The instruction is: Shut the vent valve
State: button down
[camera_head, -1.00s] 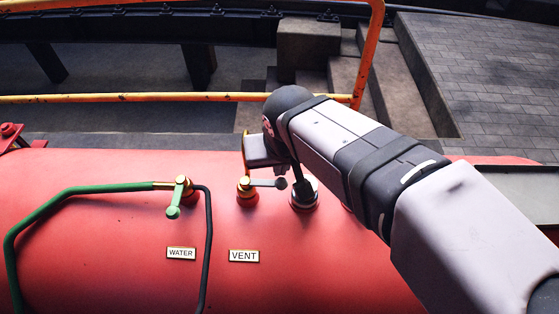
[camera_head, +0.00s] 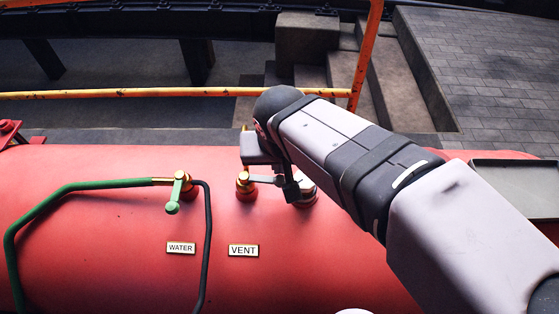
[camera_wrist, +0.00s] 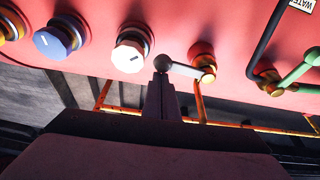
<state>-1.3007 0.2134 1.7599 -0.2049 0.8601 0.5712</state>
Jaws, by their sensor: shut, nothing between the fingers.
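The brass vent valve (camera_head: 244,185) stands on the red tank above the VENT label (camera_head: 243,250). Its grey lever (camera_head: 263,179) points right, across the tank. In the wrist view the valve (camera_wrist: 203,68) is right of centre, and its lever (camera_wrist: 186,70) reaches left to a dark round knob (camera_wrist: 162,63). My gripper (camera_head: 291,190) is shut and empty at the knob end of the lever. In the wrist view my fingertips (camera_wrist: 161,80) appear right at the knob; I cannot tell whether they touch it. In the head view my fingers hide the knob.
A green-handled water valve (camera_head: 178,188) with green and black pipes stands to the left, above the WATER label (camera_head: 180,248). A white-capped fitting (camera_wrist: 130,53) and a blue-capped one (camera_wrist: 52,42) are close by. A yellow rail (camera_head: 130,95) runs behind the tank.

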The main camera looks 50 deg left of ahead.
jog(key=m, duration=0.1)
jog(key=s+d+m+h, duration=0.1)
jog(key=m, duration=0.1)
jog(key=s+d+m+t, duration=0.1)
jog(key=shift+s+m, duration=0.25)
jog(key=shift+m, duration=0.05)
jog(key=s+m+h+p, duration=0.4)
jog(key=s+m+p, duration=0.2)
jog(key=m, duration=0.4)
jog(key=shift+s+a+m, duration=0.15)
jog(key=shift+s+m, duration=0.25)
jog(key=shift+s, duration=0.35)
jog(key=shift+s+a+p, duration=0.1)
jog(key=shift+p, duration=0.2)
jog(key=p, duration=0.1)
send_near(279, 182)
jog(key=s+d+r, duration=0.2)
jog(key=s+r, duration=0.1)
jog(key=s, duration=0.1)
jog(key=shift+s, duration=0.4)
